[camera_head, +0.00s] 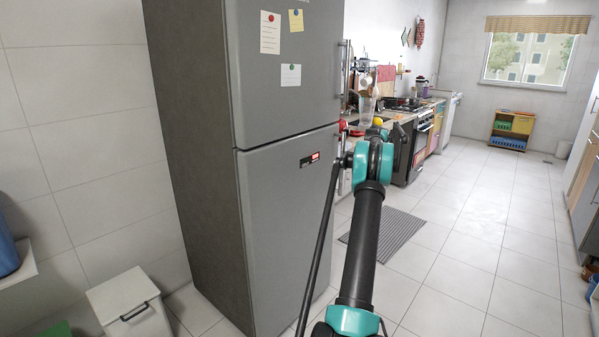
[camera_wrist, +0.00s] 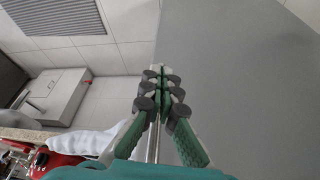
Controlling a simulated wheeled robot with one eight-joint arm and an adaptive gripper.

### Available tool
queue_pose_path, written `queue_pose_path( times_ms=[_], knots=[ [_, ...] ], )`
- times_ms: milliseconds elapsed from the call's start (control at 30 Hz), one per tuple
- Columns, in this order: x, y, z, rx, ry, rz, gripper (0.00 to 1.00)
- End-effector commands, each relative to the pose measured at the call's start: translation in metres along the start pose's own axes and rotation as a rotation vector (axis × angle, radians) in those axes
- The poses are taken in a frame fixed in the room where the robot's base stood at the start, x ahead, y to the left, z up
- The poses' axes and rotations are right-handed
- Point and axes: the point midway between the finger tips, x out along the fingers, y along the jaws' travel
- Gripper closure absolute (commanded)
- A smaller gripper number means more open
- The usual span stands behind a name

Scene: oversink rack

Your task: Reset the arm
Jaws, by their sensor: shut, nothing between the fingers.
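My gripper (camera_wrist: 160,78) shows in the wrist view, with its green and grey fingers shut together and nothing between them. A grey surface, seemingly the fridge, fills the right of that view, close to the fingers; I cannot tell the exact gap. In the head view my black and teal arm (camera_head: 367,230) is raised in front of the grey fridge (camera_head: 285,210). The gripper itself cannot be made out there; the upper arm joint hides what is behind it.
A counter with a black oven (camera_head: 418,150) stands beyond the fridge. A grey striped mat (camera_head: 383,236) lies on the tiled floor. A white bin (camera_head: 130,305) stands left of the fridge.

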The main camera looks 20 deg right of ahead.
Motion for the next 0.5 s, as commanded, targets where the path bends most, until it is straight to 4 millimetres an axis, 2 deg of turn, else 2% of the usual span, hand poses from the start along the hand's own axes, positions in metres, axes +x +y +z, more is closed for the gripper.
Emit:
queue_pose_path(
  times_ms=[133,233,367,500],
  knots=[
    [-0.002,-0.005,-0.002,0.001,-0.001,0.0,1.0],
    [-0.008,-0.025,-0.008,0.005,-0.004,0.001,1.0],
    [-0.022,-0.071,-0.016,0.021,-0.012,0.005,1.0],
    [-0.038,-0.132,-0.016,0.043,-0.019,0.013,1.0]
  ],
)
